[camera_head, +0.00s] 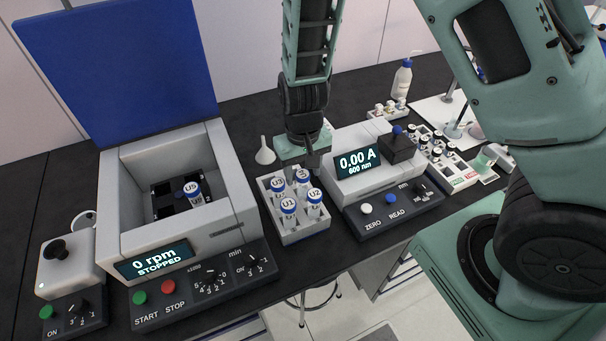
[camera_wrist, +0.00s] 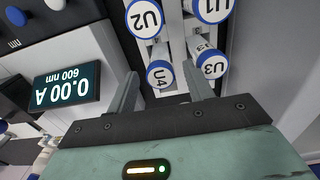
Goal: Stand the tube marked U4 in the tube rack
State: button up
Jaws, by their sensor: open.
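The tube marked U4 (camera_head: 302,176) has a white lid with a blue rim and stands at the back right of the white tube rack (camera_head: 305,236). U1 (camera_head: 289,206), U2 (camera_head: 314,197) and U3 (camera_head: 278,184) stand in the same rack. My gripper (camera_head: 308,160) is open just behind and above U4, pointing down. In the wrist view U4's lid (camera_wrist: 160,74) shows between the two open fingers, with no visible grip on it. U3's lid (camera_wrist: 211,64) is just right of the right finger. The lower part of U4 is hidden.
Left of the rack is an open centrifuge (camera_head: 240,205) with tube U5 (camera_head: 192,190) inside, its display reading stopped. Right of the rack is a photometer (camera_head: 345,182) close to my gripper. A small white funnel (camera_head: 264,152) stands behind the rack.

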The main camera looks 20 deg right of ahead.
notch_tip(320, 180, up, 10)
jog(key=s+a+r+n, duration=0.3)
jog(key=s+r+n, duration=0.1)
jog(key=s, duration=0.6)
jog(key=s+a+r+n, duration=0.3)
jog(key=s+r, duration=0.1)
jog(key=s, duration=0.6)
jog(key=shift+a+r+n+y, duration=0.15)
jog(key=shift+r+n+y, duration=0.15)
jog(key=shift+r+n, duration=0.1)
